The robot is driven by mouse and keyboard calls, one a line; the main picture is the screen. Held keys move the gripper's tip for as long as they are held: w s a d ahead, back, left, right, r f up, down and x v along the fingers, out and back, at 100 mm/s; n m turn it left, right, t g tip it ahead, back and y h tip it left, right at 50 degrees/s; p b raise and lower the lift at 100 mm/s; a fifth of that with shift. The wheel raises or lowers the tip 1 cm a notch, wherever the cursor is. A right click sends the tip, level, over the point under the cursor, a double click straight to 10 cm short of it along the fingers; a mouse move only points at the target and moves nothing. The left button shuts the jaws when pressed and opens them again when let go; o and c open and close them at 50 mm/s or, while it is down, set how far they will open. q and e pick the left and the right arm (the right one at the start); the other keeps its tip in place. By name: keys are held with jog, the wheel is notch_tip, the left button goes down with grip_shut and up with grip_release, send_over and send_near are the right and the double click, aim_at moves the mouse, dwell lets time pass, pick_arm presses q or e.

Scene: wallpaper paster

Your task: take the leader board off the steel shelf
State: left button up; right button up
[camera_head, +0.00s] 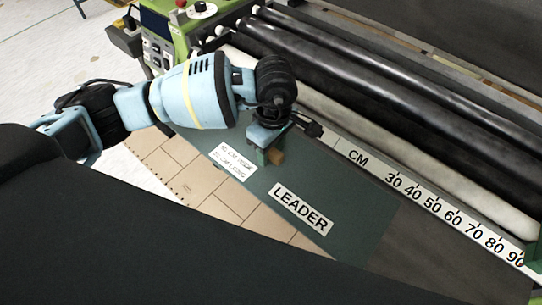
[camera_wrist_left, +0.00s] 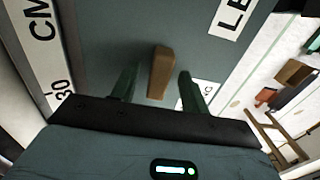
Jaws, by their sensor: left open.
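The leader board (camera_head: 345,195) is a flat dark grey-green board with a white LEADER label, lying on the dark shelf (camera_head: 425,245) in front of the rollers. My left gripper (camera_head: 266,156) is over the board, pointing down. Its fingers (camera_wrist_left: 157,90) are open, one on each side of the block, with gaps visible. My right gripper is not in view.
A white CM ruler strip (camera_head: 430,203) runs along the board's far side, with the black rollers (camera_head: 370,85) behind it. A green machine housing with a control panel (camera_head: 157,25) stands at the back left. Tan patterned sheeting (camera_head: 190,170) lies left of the board.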

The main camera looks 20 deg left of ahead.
pick_arm(q)
grip_shut()
jog(key=shift+r, duration=0.1)
jog(key=shift+r, duration=0.1)
jog(key=shift+w+r, duration=0.1)
jog(key=shift+r, duration=0.5)
notch_tip(320, 180, up, 2)
jog(key=shift+r, duration=0.15)
jog(key=s+a+r+b, duration=0.1)
jog(key=s+a, duration=0.2)
jog(key=s, duration=1.3)
jog(key=shift+r, duration=0.15)
